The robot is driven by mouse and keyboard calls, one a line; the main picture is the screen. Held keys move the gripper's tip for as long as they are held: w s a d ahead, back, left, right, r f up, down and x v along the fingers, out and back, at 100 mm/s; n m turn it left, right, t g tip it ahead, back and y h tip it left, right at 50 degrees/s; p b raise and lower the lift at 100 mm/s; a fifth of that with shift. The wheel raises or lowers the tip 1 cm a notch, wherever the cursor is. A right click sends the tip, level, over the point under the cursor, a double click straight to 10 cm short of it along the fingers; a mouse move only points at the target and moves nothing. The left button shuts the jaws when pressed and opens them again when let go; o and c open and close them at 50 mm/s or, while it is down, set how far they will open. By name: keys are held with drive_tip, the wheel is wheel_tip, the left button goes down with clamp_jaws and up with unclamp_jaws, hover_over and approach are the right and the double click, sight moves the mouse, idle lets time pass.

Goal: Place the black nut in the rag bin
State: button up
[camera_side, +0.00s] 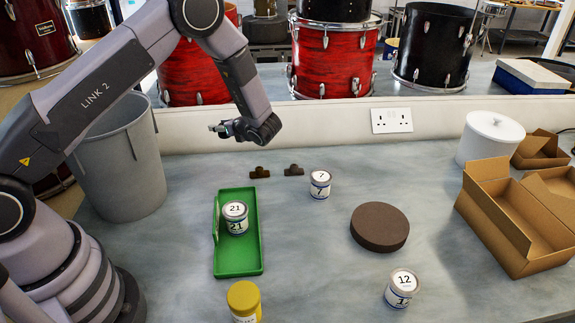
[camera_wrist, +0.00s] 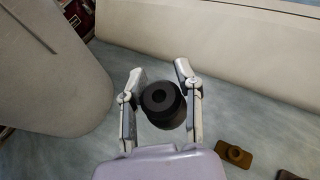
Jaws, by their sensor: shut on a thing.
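The black nut (camera_wrist: 161,101) is a dark, thick ring with a hole, seen in the wrist view between my two fingers. My gripper (camera_wrist: 161,72) is shut on it and holds it off the bench. In the side view my gripper (camera_side: 221,129) points left in the air, and the nut cannot be made out there. A large grey bin (camera_side: 118,155), which looks like the rag bin, stands at the left beside my arm. My gripper is to the right of its rim. The bin's wall (camera_wrist: 50,85) also shows at the left in the wrist view; its inside is hidden.
A green tray (camera_side: 250,262) holds a can labelled 21 (camera_side: 235,217). Two brown clips (camera_side: 260,172) lie behind it. A can 7 (camera_side: 320,185), a dark round pad (camera_side: 380,228), a can 12 (camera_side: 402,287), a yellow-lidded jar (camera_side: 244,300) and cardboard boxes (camera_side: 520,215) stand around.

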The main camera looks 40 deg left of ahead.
sight(209, 169)
drive_tip(key=a+f+n+g, duration=0.3)
drive_tip(key=a+f+g, duration=0.1)
drive_tip(key=a, duration=0.4)
drive_tip(key=shift+s+a+f+g, duration=0.15)
drive_tip(key=shift+s+f+g, duration=0.15)
drive_tip(key=shift+f, duration=0.55)
wheel_tip(209, 169, down, 10)
drive_tip(key=shift+r, duration=0.25)
drive_tip(key=shift+f, duration=0.2)
drive_tip(key=o, duration=1)
